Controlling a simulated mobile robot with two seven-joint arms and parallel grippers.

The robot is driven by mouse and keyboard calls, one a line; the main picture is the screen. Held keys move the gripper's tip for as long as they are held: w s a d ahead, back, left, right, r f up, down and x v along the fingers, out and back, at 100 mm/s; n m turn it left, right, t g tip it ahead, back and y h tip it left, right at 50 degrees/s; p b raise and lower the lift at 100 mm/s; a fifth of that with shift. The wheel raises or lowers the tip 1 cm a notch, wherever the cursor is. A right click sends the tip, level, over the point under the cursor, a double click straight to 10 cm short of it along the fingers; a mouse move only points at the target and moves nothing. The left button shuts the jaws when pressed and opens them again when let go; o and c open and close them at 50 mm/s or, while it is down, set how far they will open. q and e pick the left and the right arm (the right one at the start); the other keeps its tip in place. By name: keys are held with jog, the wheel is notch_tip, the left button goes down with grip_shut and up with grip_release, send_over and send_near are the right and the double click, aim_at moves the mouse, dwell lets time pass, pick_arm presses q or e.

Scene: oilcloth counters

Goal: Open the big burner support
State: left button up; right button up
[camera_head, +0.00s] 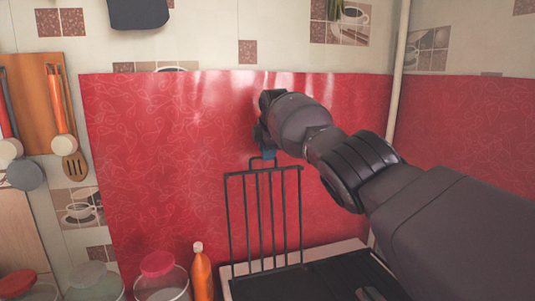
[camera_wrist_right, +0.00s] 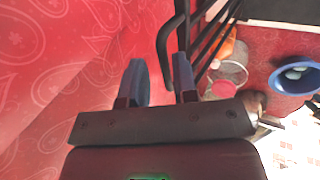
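The big burner support (camera_head: 265,215) is a black wire grate. In the head view it stands nearly upright at the back of the dark stove top, in front of the red oilcloth wall. My right gripper (camera_head: 266,155) is at its top edge, by a small raised loop. In the right wrist view my right gripper (camera_wrist_right: 160,85) has its two blue fingers apart. The curved black bar of the burner support (camera_wrist_right: 164,45) passes between them, close to the right finger. I cannot tell whether it touches. My left gripper is in neither view.
The stove top (camera_head: 335,278) lies below my right arm. An orange bottle (camera_head: 202,275) and a jar with a red lid (camera_head: 158,265) stand left of it. Utensils and a cutting board (camera_head: 38,75) hang at the far left. A blue bowl (camera_wrist_right: 295,76) shows in the wrist view.

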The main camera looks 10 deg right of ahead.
jog(key=shift+o, duration=0.6)
jog(key=shift+f, duration=0.25)
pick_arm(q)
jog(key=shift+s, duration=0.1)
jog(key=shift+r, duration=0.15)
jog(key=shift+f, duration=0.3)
pick_arm(e)
jog(key=v, duration=1.1)
jog(key=shift+w, duration=0.1)
